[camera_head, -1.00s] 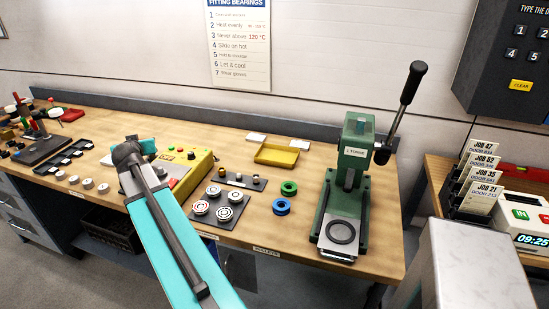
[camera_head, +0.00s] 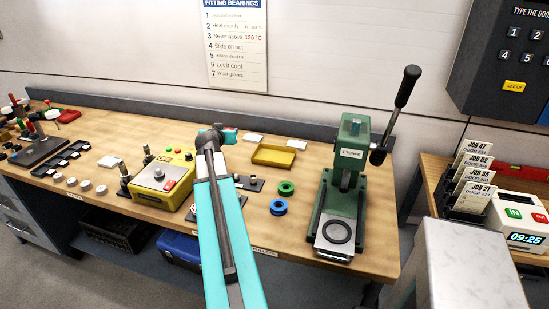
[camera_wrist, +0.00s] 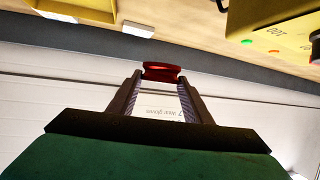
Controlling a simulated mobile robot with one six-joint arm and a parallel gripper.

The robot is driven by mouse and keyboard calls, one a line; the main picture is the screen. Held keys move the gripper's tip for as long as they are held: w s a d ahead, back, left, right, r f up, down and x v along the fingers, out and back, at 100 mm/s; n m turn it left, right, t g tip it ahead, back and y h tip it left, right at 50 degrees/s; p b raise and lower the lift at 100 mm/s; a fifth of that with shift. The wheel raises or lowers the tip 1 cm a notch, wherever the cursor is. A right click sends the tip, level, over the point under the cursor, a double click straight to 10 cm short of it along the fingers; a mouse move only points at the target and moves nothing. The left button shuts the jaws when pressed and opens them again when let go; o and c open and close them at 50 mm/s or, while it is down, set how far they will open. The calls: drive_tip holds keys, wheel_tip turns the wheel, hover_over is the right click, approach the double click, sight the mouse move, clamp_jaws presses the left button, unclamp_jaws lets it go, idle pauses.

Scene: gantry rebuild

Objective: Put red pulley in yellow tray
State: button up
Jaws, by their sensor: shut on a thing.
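The red pulley (camera_wrist: 161,70) is held between the two fingertips of my gripper (camera_wrist: 161,77) in the wrist view, which looks upside down. The gripper is shut on it, up in the air with the wall behind. The yellow tray (camera_head: 272,162) lies at the back of the bench, left of the green press, and looks empty. Part of the tray also shows at the top left of the wrist view (camera_wrist: 80,12). In the head view my arm's end is just left of the tray; the fingers and the pulley are hidden there.
A green lever press (camera_head: 345,180) stands right of the tray. A green ring (camera_head: 286,188) and a blue ring (camera_head: 278,207) lie in front of the tray. A yellow control box (camera_head: 160,182) is left of my arm. White blocks (camera_head: 296,144) lie behind the tray.

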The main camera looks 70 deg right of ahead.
sight(273, 153)
drive_tip(key=s+d+m+g, duration=0.1)
drive_tip(key=s+d, duration=0.3)
drive_tip(key=s, duration=0.4)
drive_tip(key=s+d+f+m+g, duration=0.1)
drive_tip(key=s+d, duration=0.2)
drive_tip(key=s, duration=0.5)
drive_tip(key=shift+s+d+f+m+g+h+p, duration=0.2)
drive_tip(key=shift+s+d+m+g+h+p, duration=0.1)
drive_tip(key=shift+d+g+p, duration=0.1)
drive_tip(key=shift+f, duration=0.1)
drive_tip(key=shift+w+f+p, duration=0.1)
drive_tip(key=shift+f+p, duration=0.6)
drive_tip(key=shift+f, duration=2.35)
drive_tip(key=shift+f, duration=0.15)
drive_tip(key=shift+f+p, duration=0.35)
drive_tip(key=shift+f, duration=1.35)
drive_tip(key=shift+f, duration=0.15)
drive_tip(key=o, duration=1.2)
drive_tip(key=shift+c, duration=0.2)
drive_tip(key=shift+r, duration=0.2)
